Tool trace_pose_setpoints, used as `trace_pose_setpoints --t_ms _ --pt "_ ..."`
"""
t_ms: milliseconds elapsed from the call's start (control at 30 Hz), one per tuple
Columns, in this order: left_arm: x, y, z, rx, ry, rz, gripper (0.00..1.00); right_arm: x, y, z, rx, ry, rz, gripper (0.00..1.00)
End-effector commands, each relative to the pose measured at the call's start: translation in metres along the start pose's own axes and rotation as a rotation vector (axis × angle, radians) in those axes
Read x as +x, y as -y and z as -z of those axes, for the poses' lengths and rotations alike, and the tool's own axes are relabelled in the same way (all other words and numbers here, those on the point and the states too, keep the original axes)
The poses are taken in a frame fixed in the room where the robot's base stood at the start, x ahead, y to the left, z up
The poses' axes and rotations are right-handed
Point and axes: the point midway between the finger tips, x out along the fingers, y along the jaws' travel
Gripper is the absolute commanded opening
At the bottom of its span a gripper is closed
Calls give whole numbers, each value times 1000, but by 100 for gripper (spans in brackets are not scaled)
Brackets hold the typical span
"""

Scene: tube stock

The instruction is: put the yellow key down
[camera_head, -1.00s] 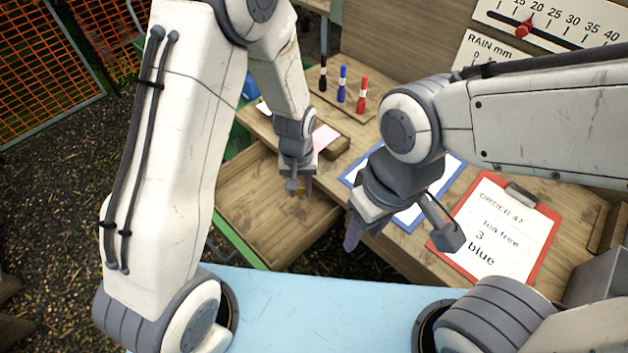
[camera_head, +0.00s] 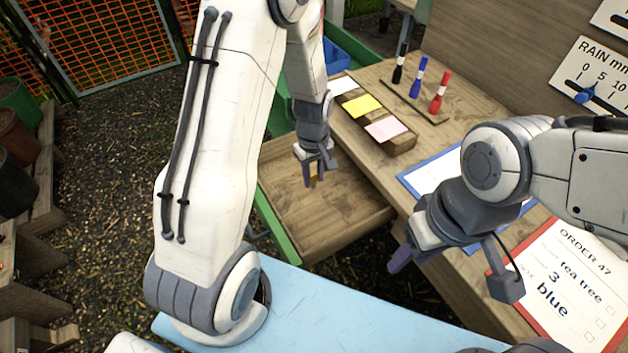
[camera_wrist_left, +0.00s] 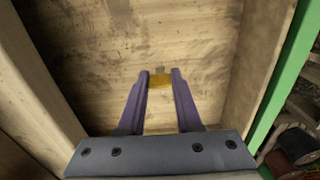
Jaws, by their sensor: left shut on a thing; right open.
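The yellow key (camera_wrist_left: 160,81) is held between the fingertips of my left gripper (camera_wrist_left: 161,76) in the left wrist view. In the head view the key shows as a small yellow-orange piece (camera_head: 313,177) below my left gripper (camera_head: 313,172). My left gripper is shut on it over the open wooden drawer (camera_head: 335,212). I cannot tell whether the key touches the drawer floor. My right gripper (camera_head: 398,250) is open over the front edge of the table, away from the key, and looks empty.
The drawer floor is otherwise bare, with a green edge (camera_head: 272,228) on its left. On the table are a block with coloured notes (camera_head: 362,105), a stand with three markers (camera_head: 418,100), a blue clipboard (camera_head: 408,178) and the red order clipboard (camera_head: 497,262).

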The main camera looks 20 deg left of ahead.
Motion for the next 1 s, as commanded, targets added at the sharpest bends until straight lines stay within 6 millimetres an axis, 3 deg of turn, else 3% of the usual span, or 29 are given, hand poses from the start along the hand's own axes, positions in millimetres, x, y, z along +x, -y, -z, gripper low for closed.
trace_pose_setpoints --t_ms 133,533,567,633,1000 --pt "20 0 0 1 2 2 0 1 0 0 0 0 0 45" --pt "26 0 0 1 0 0 0 4 0 0 0 0 0 45" --pt "25 0 0 1 0 -1 37 3 0 0 0 0 0 45" --pt "24 0 0 1 -1 -1 63 3 0 0 0 0 0 45" --pt "20 0 0 1 -1 -1 63 0 0 0 0 0 0 45"
